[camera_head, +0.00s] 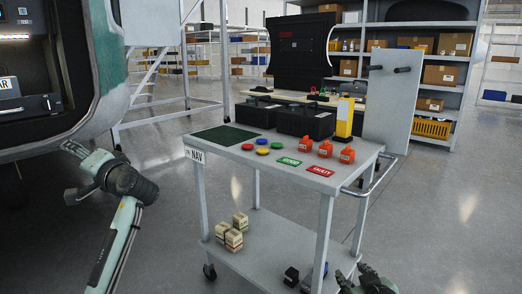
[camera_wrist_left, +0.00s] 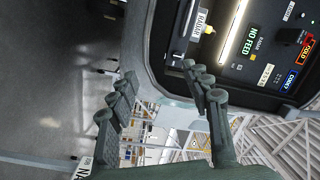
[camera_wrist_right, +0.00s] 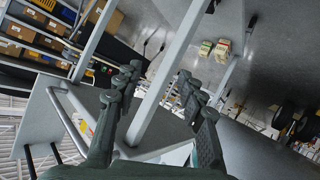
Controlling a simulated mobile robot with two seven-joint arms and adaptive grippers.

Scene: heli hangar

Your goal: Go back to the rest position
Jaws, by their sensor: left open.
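My left gripper (camera_head: 70,172) is at the left of the head view, beside the dark opening of the white and green aircraft body (camera_head: 110,60). In the left wrist view its fingers (camera_wrist_left: 160,95) are spread and empty, facing a panel with lit labels (camera_wrist_left: 255,45). My right gripper (camera_head: 362,274) is low at the bottom edge of the head view, right of the grey cart (camera_head: 225,165). In the right wrist view its fingers (camera_wrist_right: 155,88) are spread; a cart leg (camera_wrist_right: 165,80) shows between them, and I cannot tell how near it is.
The cart top carries a dark green mat (camera_head: 225,135), coloured discs (camera_head: 262,151), orange items (camera_head: 325,149), and green and red labels. Small boxes (camera_head: 234,236) lie on its lower shelf. A handle (camera_head: 365,182) juts from its right side. Shelving (camera_head: 430,85) stands behind. Floor between aircraft and cart is clear.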

